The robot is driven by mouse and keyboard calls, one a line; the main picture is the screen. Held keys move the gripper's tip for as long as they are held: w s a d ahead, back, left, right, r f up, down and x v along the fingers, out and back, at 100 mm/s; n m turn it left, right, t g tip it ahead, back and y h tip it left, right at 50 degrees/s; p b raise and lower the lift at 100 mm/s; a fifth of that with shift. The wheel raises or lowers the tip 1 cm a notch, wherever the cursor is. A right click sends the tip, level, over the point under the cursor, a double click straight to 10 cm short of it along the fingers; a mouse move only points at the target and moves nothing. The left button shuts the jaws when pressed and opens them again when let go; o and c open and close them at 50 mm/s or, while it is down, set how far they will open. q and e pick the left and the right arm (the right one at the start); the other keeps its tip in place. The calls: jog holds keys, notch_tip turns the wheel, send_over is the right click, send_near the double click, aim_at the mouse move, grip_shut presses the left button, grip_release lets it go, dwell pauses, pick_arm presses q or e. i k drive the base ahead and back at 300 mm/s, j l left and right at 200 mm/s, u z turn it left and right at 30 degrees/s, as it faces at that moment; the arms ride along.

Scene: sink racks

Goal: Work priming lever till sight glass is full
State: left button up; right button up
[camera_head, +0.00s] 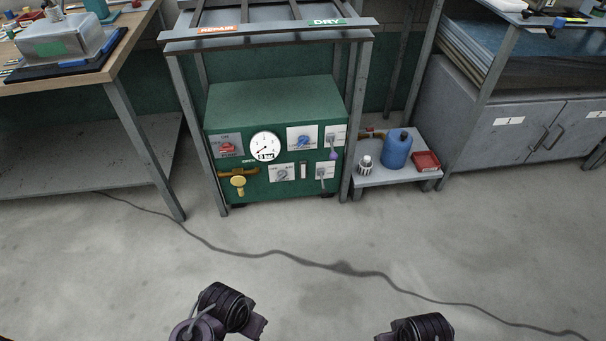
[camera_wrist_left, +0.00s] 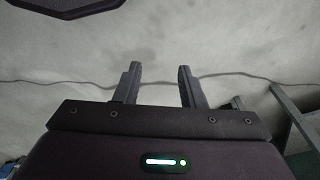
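A green machine (camera_head: 275,100) stands under a metal rack at the centre of the head view. Its front carries a white gauge (camera_head: 265,146), a red switch (camera_head: 227,148), a blue knob (camera_head: 303,141) and a yellow valve (camera_head: 238,181). At its right side are a purple-tipped lever (camera_head: 333,154) and a grey lever (camera_head: 322,174); I cannot tell which is the priming lever. A small narrow window (camera_head: 303,169) may be the sight glass; its level is unreadable. My left gripper (camera_wrist_left: 158,84) is open and empty over the floor. My right gripper is out of view.
A low shelf right of the machine holds a blue canister (camera_head: 397,150), a red tray (camera_head: 426,161) and a small whitish item (camera_head: 365,164). A black cable (camera_head: 340,266) crosses the floor. A workbench stands left, a grey cabinet (camera_head: 520,130) right. The floor before the machine is otherwise clear.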

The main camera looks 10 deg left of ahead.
aim_at(324, 192)
jog(key=i+l, duration=0.2)
jog(key=l, duration=0.2)
jog(key=i+l, duration=0.2)
jog(key=l, duration=0.15)
jog(key=i+l, duration=0.25)
jog(key=l, duration=0.15)
jog(key=i+l+u, duration=0.1)
jog(key=l, duration=0.25)
jog(key=i+l, duration=0.3)
jog(key=l, duration=0.1)
